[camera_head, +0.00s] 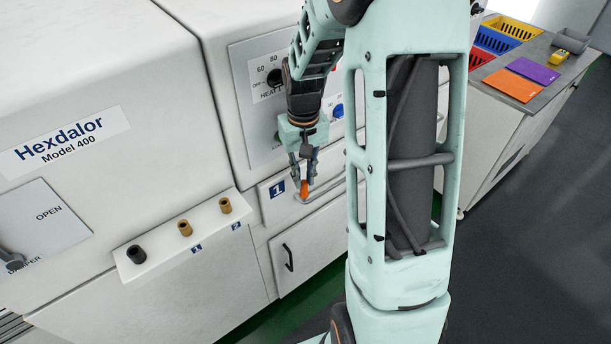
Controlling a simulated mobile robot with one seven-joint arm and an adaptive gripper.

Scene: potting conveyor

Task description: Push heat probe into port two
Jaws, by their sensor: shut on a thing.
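A white ledge (165,243) on the front of the Hexdalor machine carries a black stub (136,254) and two brass ports. Port one (185,228) is the middle fitting, above a small label 1. Port two (225,205) is the right-hand fitting, above a small label 2. My gripper (303,168) is to the right of port two, pointing down in front of the machine. It is shut on an orange piece (304,188), which looks like the heat probe. The fingers and wrist hide its upper part, and its lower tip is hard to make out.
A drawer front marked 1 (277,189) with a bar handle (325,190) is right behind my gripper; contact cannot be told. A dial panel (262,85) is above. A counter (560,85) with coloured bins and mats stands at the far right.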

